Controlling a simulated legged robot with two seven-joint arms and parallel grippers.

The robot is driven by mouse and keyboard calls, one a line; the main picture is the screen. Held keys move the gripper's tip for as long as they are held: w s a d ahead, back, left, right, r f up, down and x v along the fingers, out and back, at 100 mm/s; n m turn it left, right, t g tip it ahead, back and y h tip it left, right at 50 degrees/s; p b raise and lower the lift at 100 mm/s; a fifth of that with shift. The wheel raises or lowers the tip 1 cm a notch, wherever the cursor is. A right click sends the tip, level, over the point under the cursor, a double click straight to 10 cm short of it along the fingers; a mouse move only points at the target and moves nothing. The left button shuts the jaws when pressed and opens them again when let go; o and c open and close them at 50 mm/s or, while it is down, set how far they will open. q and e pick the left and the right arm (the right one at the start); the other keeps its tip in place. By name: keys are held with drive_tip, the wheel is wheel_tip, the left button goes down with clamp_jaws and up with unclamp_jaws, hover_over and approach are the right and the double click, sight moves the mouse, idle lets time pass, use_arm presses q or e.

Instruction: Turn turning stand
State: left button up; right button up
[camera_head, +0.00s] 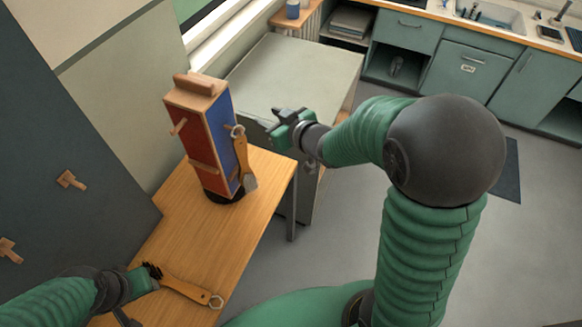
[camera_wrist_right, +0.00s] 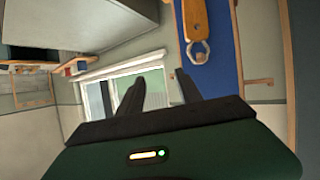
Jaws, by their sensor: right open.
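The turning stand (camera_head: 196,133) is a tall wooden-edged box on a round black base (camera_head: 222,195) on the wooden table. It shows a red face with pegs and a blue face. A wooden-handled tool (camera_head: 240,155) hangs by its ring on the blue face; its handle and ring show in the right wrist view (camera_wrist_right: 194,20). My right gripper (camera_head: 280,120) is open and empty, right of the stand's upper part and apart from it. My left gripper (camera_head: 150,277) is low at the table's front left, at the bristle end of a brush (camera_head: 187,291); its grip is unclear.
The table (camera_head: 190,237) is clear between the stand and the brush. A dark panel with wooden pegs (camera_head: 70,180) stands at the left. A grey-green cabinet (camera_head: 300,75) is behind the right gripper. Counters with a sink (camera_head: 490,15) line the back; open floor lies right.

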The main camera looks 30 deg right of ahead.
use_arm(q)
drive_tip(key=shift+d, duration=0.15)
use_arm(e)
drive_tip(key=s+f+m+g+h, duration=0.2)
drive_tip(key=s+f+g, duration=0.3)
drive_tip(key=s+f, duration=0.3)
drive_tip(key=s, duration=0.2)
drive_tip(key=shift+s+d+f+g+h, duration=0.3)
drive_tip(key=shift+f+g, duration=0.1)
use_arm(q)
drive_tip(key=shift+d, duration=0.15)
use_arm(e)
drive_tip(key=shift+d, duration=0.2)
